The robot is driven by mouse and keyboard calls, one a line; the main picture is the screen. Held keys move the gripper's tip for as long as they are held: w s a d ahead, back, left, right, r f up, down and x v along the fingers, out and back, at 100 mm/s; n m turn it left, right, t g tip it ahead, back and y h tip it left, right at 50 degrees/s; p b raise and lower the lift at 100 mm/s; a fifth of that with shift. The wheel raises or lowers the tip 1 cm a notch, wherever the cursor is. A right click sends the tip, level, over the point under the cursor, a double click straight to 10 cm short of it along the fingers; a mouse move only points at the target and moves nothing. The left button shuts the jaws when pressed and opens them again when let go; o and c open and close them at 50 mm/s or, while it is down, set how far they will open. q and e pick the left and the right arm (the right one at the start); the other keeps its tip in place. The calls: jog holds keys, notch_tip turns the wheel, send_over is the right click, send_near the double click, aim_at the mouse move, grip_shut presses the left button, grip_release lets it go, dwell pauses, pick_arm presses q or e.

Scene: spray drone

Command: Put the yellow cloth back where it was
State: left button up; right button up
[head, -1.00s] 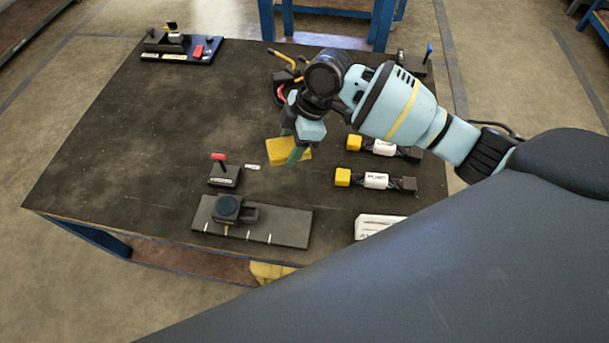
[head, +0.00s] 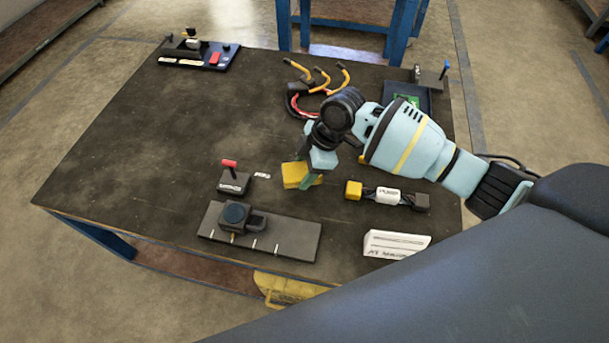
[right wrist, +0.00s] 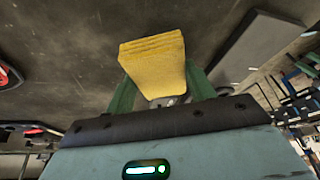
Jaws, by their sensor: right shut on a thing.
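The yellow cloth (head: 297,175) is a folded, thick pad over the middle right of the dark table. It also shows in the right wrist view (right wrist: 155,65), between the green fingers. My right gripper (head: 309,179) is shut on the cloth, with the arm coming in from the right. Whether the cloth touches the tabletop is hard to tell. My left gripper is not in view.
Near the cloth are a red-handled switch block (head: 233,178), a long grey plate (head: 285,236) with a round-topped block, a yellow-ended connector (head: 388,195) and a white label block (head: 396,244). Coloured cables (head: 318,80) lie behind.

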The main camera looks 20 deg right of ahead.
jog(key=shift+f, duration=1.75)
jog(key=shift+s+f+b, duration=0.1)
jog(key=shift+f+b, duration=0.25)
jog(key=shift+f, duration=0.05)
